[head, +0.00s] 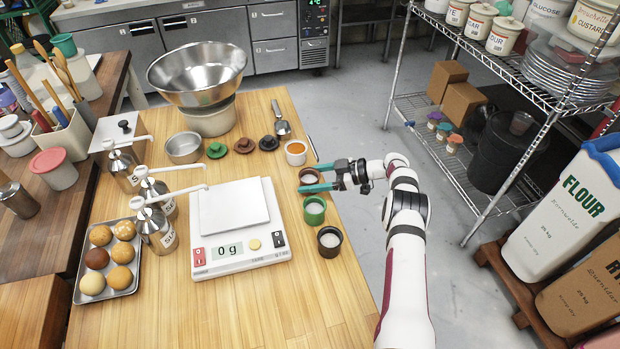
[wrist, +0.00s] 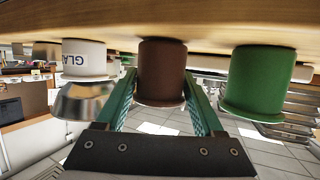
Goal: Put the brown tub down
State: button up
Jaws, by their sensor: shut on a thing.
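The brown tub (head: 309,176) is at the right side of the wooden table, between the orange-filled white tub and the green tub (head: 314,210). My gripper (head: 312,180) reaches in from the right with its teal fingers shut on the brown tub. In the wrist view, which is upside down, the brown tub (wrist: 162,70) stands between the two fingers (wrist: 160,88). Its base looks level with the tabletop; I cannot tell whether a thin gap remains. The green tub (wrist: 258,80) and a white lettered tub (wrist: 84,58) flank it, apart from the fingers.
A black tub (head: 330,241) stands nearer the front. The white scale (head: 236,225), reading 0 g, lies to the left. The orange-filled tub (head: 296,152), a metal scoop (head: 282,122) and lids (head: 244,145) lie behind. The table's right edge is close by.

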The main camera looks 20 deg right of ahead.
jog(key=o, duration=1.6)
jog(key=shift+f, duration=0.1)
jog(key=shift+c, duration=0.2)
jog(key=shift+r, duration=0.2)
jog(key=v, duration=1.2)
jog(key=w+r+m+t+h, duration=0.4)
jog(key=w+r, duration=0.1)
jog(key=r, duration=0.5)
jog(key=w+r+m+t+h, duration=0.4)
jog(key=w+r, duration=0.1)
jog(key=r, duration=0.5)
jog(key=w+r+m+t+h, duration=0.4)
jog(key=w+r, duration=0.1)
jog(key=r, duration=0.5)
jog(key=s+a+f+m+g, duration=0.2)
jog(key=s+a+f+g, duration=0.2)
jog(key=s, duration=1.4)
jog(key=s+a+f+m+g, duration=0.2)
jog(key=s+a+f+g, duration=0.3)
jog(key=s, duration=1.3)
jog(key=s+a+f+m+g+y, duration=0.1)
jog(key=s+a+f+m+g, duration=0.2)
jog(key=s, duration=1.4)
jog(key=a+f+g, duration=0.2)
jog(key=a+g, duration=0.3)
jog(key=a, duration=0.3)
jog(key=shift+s+a+f+g, duration=0.15)
jog(key=shift+s+a+g, duration=0.15)
jog(key=shift+s+a, duration=0.1)
